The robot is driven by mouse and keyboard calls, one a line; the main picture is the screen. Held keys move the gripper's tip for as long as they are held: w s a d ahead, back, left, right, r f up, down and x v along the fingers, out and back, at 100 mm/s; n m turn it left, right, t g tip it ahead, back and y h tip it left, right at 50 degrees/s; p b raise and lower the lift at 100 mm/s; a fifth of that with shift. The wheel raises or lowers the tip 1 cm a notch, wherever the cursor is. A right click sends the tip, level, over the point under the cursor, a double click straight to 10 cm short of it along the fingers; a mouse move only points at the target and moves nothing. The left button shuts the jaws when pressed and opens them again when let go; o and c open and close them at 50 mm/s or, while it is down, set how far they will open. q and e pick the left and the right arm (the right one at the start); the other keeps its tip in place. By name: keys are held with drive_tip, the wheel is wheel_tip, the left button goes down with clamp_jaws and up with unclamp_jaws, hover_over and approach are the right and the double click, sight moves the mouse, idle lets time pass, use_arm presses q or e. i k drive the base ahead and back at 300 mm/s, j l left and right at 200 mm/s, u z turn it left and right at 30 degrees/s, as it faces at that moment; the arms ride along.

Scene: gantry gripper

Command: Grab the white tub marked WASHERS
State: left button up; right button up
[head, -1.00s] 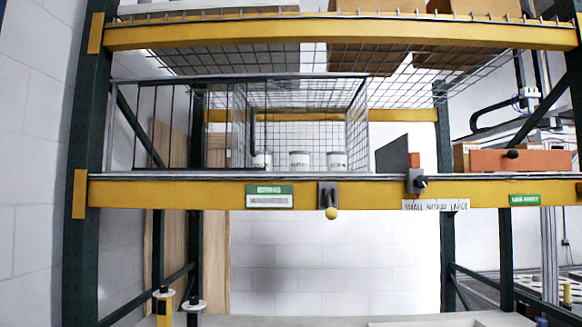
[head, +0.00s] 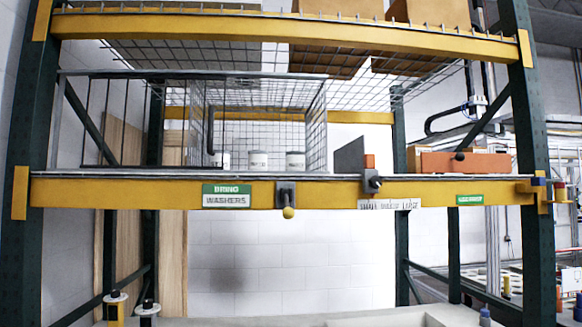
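Three small white tubs stand in a row on the middle shelf: a left tub (head: 223,160), a middle tub (head: 257,162) and a right tub (head: 295,162). They have dark markings too small to read, so I cannot tell which says WASHERS. They are inside or behind a wire cage (head: 316,125), with a dark-barred panel (head: 120,125) across its left front. A sign (head: 227,196) on the beam below reads WASHERS under a green strip. Neither of my grippers is in view.
A knob with a yellow ball (head: 288,212) sticks out from the yellow beam (head: 130,194). Right of the cage are a grey upright plate (head: 349,155) and an orange box (head: 463,162). Cardboard boxes (head: 330,62) stand above. Green uprights (head: 530,150) bound the rack.

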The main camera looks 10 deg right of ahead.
sight(296, 160)
drive_tip(key=i+l+u, duration=0.1)
drive_tip(key=l, duration=0.25)
drive_tip(key=i+l+u, duration=0.1)
drive_tip(key=l, duration=0.3)
drive_tip(key=i+l+u, duration=0.15)
drive_tip(key=l, duration=0.2)
